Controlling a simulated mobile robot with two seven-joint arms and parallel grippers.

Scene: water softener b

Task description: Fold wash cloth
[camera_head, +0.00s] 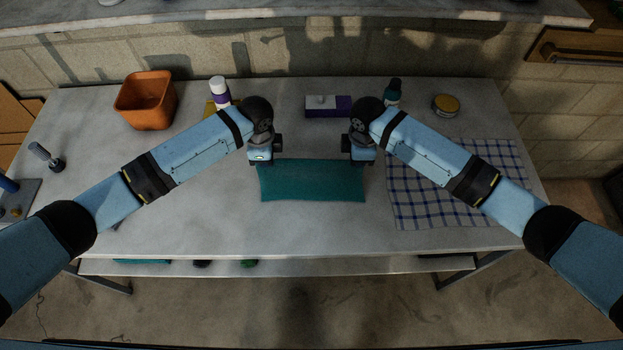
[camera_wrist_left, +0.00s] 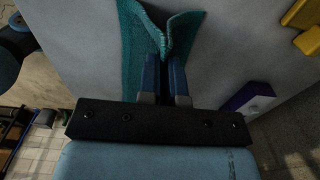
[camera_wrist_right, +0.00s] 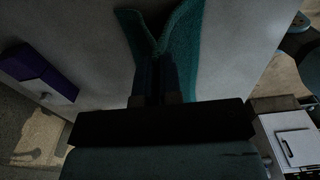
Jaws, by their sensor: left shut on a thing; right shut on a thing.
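The teal wash cloth (camera_head: 312,183) lies on the table's middle, between and below my two grippers. My left gripper (camera_head: 262,163) is at its far left corner; the left wrist view shows the cloth (camera_wrist_left: 135,50) pinched between the fingers (camera_wrist_left: 165,85) with a raised fold. My right gripper (camera_head: 360,163) is at its far right corner; the right wrist view shows the cloth (camera_wrist_right: 182,50) pinched between the fingers (camera_wrist_right: 155,80). The cloth's near part looks flat. Part of its far edge is hidden by the grippers.
Behind the cloth lies a purple and white box (camera_head: 328,107). A checkered cloth (camera_head: 420,205) lies on the right. The front table is clear.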

